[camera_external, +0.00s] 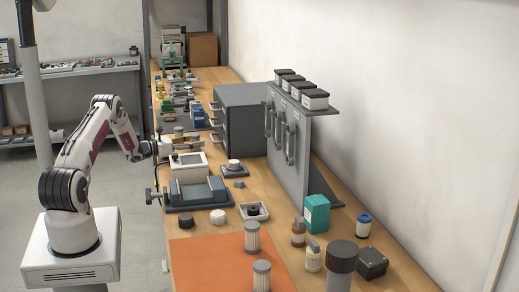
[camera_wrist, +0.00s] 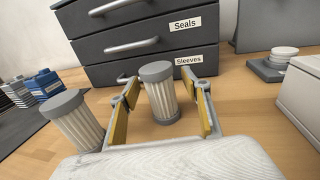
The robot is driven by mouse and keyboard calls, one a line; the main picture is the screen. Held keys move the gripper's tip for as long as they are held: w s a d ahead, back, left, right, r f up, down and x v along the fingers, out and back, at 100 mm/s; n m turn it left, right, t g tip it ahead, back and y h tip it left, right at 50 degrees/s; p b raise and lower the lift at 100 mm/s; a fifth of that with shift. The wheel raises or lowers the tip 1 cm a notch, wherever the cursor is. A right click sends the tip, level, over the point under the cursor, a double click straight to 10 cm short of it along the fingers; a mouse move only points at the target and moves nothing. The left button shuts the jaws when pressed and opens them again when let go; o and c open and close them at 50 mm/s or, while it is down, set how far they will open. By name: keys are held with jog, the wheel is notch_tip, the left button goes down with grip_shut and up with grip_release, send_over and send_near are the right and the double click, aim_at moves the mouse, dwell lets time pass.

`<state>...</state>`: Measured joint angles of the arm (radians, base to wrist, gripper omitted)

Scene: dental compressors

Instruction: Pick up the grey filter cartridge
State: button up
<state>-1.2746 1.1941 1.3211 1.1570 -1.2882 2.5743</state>
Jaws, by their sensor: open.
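A pleated filter cartridge with grey end caps (camera_wrist: 160,95) stands upright on the wooden bench in the wrist view. My gripper (camera_wrist: 166,88) is open, with its yellow-padded fingers on either side of this cartridge and a visible gap at each side. A second grey-capped cartridge (camera_wrist: 75,120) stands to the left, outside the left finger and partly cut off by my gripper body. In the external view my gripper (camera_external: 184,142) is low over the bench, left of the drawer cabinet; the cartridge between its fingers is hard to make out there.
The dark drawer cabinet (camera_external: 240,120) stands close behind the cartridge. Blue boxes (camera_wrist: 45,82) are to the left. A white-topped device (camera_external: 189,168) stands on the near side.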

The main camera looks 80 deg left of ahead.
dwell(0.3)
jog(key=c, duration=1.3)
jog(key=shift+o, duration=0.2)
jog(key=shift+r, duration=0.1)
jog(key=shift+r, duration=4.95)
